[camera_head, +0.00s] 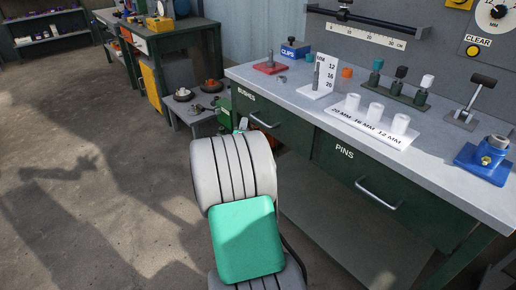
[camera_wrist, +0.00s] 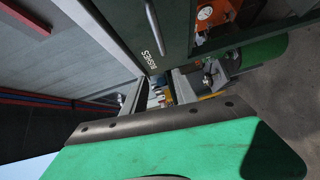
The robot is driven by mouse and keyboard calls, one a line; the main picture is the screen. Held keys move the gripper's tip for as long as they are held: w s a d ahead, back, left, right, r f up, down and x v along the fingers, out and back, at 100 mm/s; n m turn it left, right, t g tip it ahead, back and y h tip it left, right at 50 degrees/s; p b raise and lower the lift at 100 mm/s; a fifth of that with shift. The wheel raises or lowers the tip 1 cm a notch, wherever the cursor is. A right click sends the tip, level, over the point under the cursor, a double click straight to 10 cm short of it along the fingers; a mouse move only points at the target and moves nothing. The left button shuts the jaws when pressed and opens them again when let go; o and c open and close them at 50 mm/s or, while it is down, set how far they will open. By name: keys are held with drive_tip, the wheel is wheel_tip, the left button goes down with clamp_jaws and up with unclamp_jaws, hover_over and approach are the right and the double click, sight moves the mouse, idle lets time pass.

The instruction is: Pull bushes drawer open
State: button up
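The bushes drawer (camera_head: 283,133) is the dark green left drawer under the bench top, and its front looks flush with the bench. Its metal bar handle (camera_head: 264,121) is partly behind my arm in the head view. In the wrist view the drawer front (camera_wrist: 125,30) shows sideways with its "BUSHES" lettering, and the handle (camera_wrist: 152,22) is near the top edge. My gripper (camera_wrist: 160,92) has its fingers apart with nothing between them. It is beside the drawer's lettered end, apart from the handle. My arm mostly hides it in the head view.
The bench top (camera_head: 300,98) carries a red block, peg stands, white bushes and a blue fixture (camera_head: 484,162). The pins drawer (camera_head: 345,165) is to the right. A low stool (camera_head: 190,112) with small parts stands left of the bench. The floor at left is clear.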

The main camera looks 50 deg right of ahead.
sight(258, 119)
drive_tip(key=s+d+f+n+h+b, duration=0.2)
drive_tip(key=s+d+f, duration=0.1)
drive_tip(key=d+f, duration=0.1)
drive_tip(key=shift+t, duration=0.4)
drive_tip(key=x, duration=0.5)
drive_tip(key=r+x, duration=0.1)
drive_tip(key=x, duration=0.1)
drive_tip(key=shift+w+d+r, duration=0.1)
drive_tip(key=shift+w+d, duration=0.05)
drive_tip(key=shift+w, duration=0.15)
drive_tip(key=shift+c, duration=0.4)
clamp_jaws()
